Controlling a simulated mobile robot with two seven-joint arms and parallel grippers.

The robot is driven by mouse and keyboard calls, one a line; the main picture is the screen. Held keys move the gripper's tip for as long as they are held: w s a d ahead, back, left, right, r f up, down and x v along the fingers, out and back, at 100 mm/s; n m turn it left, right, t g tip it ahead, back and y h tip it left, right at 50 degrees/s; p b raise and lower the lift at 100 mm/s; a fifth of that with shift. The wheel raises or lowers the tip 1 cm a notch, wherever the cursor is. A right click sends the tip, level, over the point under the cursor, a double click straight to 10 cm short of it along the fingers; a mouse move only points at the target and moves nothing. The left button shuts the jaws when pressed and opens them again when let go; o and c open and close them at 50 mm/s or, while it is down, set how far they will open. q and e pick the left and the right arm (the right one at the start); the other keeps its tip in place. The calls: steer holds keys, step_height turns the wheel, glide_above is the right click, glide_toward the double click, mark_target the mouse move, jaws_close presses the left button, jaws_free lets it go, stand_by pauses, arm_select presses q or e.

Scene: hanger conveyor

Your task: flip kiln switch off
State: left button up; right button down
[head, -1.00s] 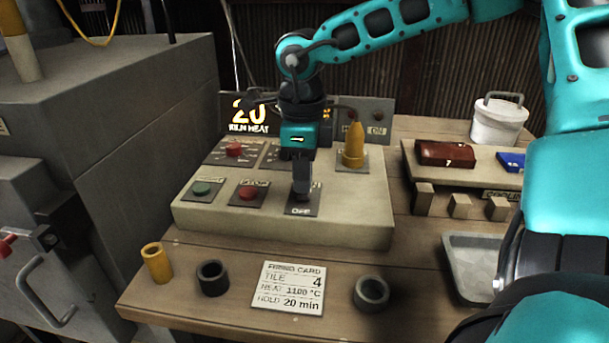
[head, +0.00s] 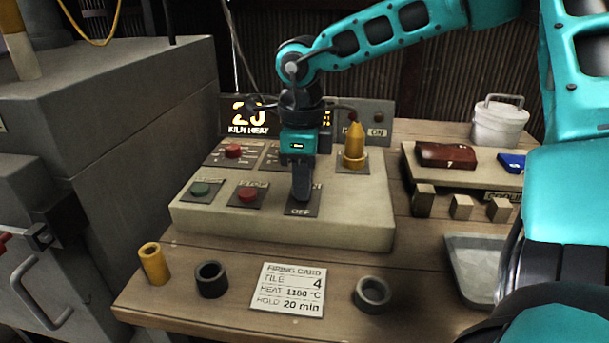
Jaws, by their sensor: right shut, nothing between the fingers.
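The kiln control panel (head: 330,227) is a pale slab on the wooden bench. My right gripper (head: 301,198) is shut and empty, pointing down over the kiln switch plate (head: 299,211) marked OFF at the panel's front middle. Its fingers cover the switch itself, so I cannot tell the switch's position or whether they touch it. A green button (head: 200,189) and a red button (head: 248,195) sit left of it. A yellow knob (head: 354,147) stands upright at the back right. My left gripper is not in view.
A firing card (head: 288,289) lies in front of the panel, with dark rings (head: 211,279) and a yellow cylinder (head: 153,263) nearby. A shelf with a red block (head: 446,155) stands right, beside a white bucket (head: 498,122). A grey kiln body (head: 110,110) is at left.

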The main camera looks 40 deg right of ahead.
steer(key=shift+d+r+p, duration=0.1)
steer(key=shift+r+p, duration=0.3)
steer(key=shift+r, duration=0.15)
steer(key=shift+r+p, duration=1.6)
steer(key=shift+r, duration=1.3)
